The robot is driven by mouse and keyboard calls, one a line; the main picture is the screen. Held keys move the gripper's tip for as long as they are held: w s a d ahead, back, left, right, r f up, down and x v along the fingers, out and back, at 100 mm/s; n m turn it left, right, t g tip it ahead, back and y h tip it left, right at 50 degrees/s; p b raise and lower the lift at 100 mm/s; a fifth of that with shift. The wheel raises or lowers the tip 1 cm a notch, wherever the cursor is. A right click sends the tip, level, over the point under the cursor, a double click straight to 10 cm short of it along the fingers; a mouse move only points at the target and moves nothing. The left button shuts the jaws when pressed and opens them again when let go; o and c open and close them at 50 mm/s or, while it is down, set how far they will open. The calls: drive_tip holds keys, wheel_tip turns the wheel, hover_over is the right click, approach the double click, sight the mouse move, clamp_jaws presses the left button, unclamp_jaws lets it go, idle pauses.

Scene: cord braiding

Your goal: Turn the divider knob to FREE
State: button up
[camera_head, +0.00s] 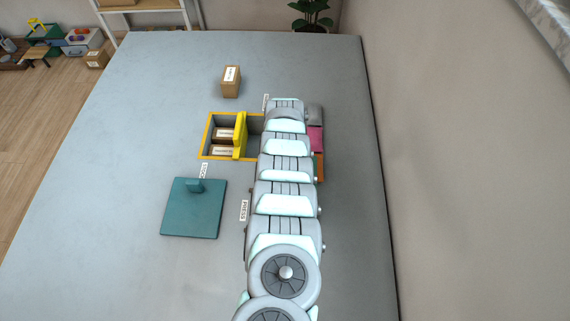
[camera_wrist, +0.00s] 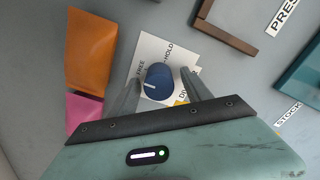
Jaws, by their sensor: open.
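The divider knob (camera_wrist: 158,80) is a dark blue round knob on a white plate (camera_wrist: 150,50) in the wrist view. FREE is printed at its left and HOLD above it; a third label is partly hidden. A short white mark shows on the knob's left lower side; I cannot tell exactly which label it points to. My gripper (camera_wrist: 160,78) is open, with one grey finger on each side of the knob. I cannot tell whether the fingers touch it. In the head view my arm hides the knob and gripper.
A yellow-edged box (camera_head: 203,142) holds brown cartons and a yellow divider (camera_head: 240,135). A brown carton (camera_head: 231,82) stands behind it. A teal lid (camera_head: 192,212) with a handle lies in front. Orange (camera_wrist: 88,50) and pink (camera_wrist: 86,108) blocks lie beside the plate. The table's left side is clear.

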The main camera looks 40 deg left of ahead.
wheel_tip(320, 180, up, 10)
drive_tip(key=p, duration=0.3)
drive_tip(key=shift+r+p, duration=0.25)
drive_tip(key=shift+p, duration=0.1)
